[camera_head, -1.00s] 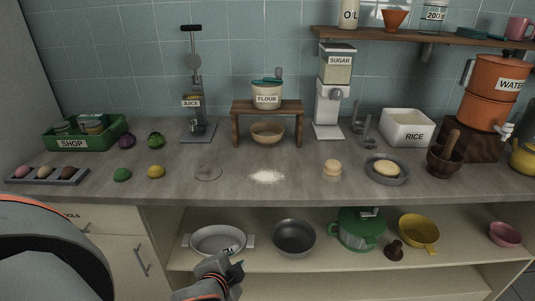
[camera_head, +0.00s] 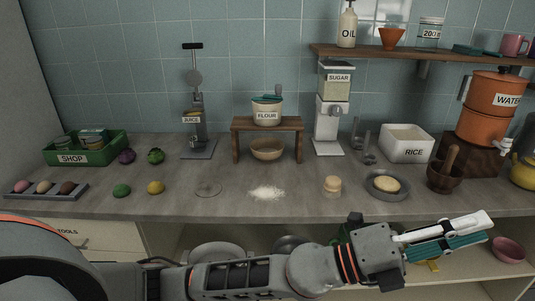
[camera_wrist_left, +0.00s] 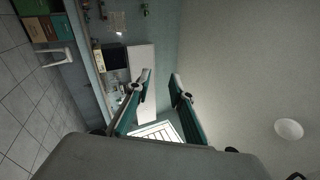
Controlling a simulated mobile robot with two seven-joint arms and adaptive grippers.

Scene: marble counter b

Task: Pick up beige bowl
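The beige bowl (camera_head: 267,149) sits upright on the marble counter in the head view, under the small wooden stand (camera_head: 268,124) and between its legs. My left gripper (camera_head: 488,228) is at the lower right, in front of the counter's edge and pointing right, well away from the bowl. The left wrist view shows its two fingers (camera_wrist_left: 161,75) apart with nothing between them. The bowl does not show in the wrist view. My right gripper is not in view.
A flour pot (camera_head: 267,110) stands on the stand. A heap of flour (camera_head: 267,193) lies in front of the bowl. The juice press (camera_head: 194,119) is to the left and the sugar dispenser (camera_head: 333,112) to the right. My left arm covers much of the lower shelf.

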